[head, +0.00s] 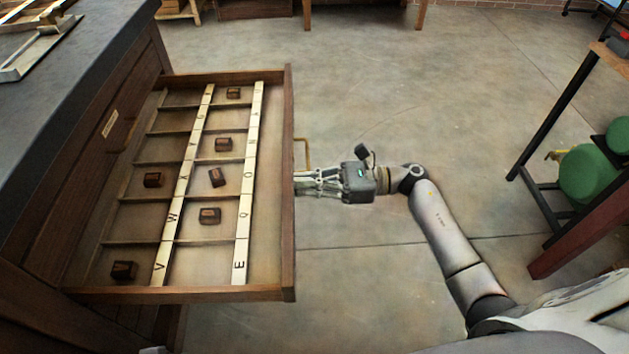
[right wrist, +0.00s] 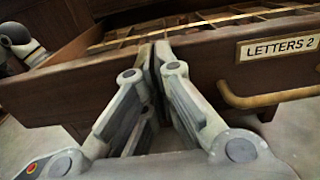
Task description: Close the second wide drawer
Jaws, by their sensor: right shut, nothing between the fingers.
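The wide wooden drawer (head: 288,240) stands pulled out from the dark-topped cabinet (head: 90,150). Its front panel in the right wrist view (right wrist: 205,75) carries a label (right wrist: 280,47) reading "LETTERS 2". A brass handle (head: 305,152) sticks out from the front and also shows in the right wrist view (right wrist: 268,98). My right gripper (head: 300,184) is shut and empty. Its fingertips (right wrist: 155,57) are at the drawer front, beside the handle; I cannot tell whether they touch. My left gripper is not in view.
The drawer has divided compartments with lettered strips (head: 247,170) and several small brown blocks (head: 210,215). A rack with green rolls (head: 588,172) stands at the right. The concrete floor (head: 420,110) between is clear apart from my right arm.

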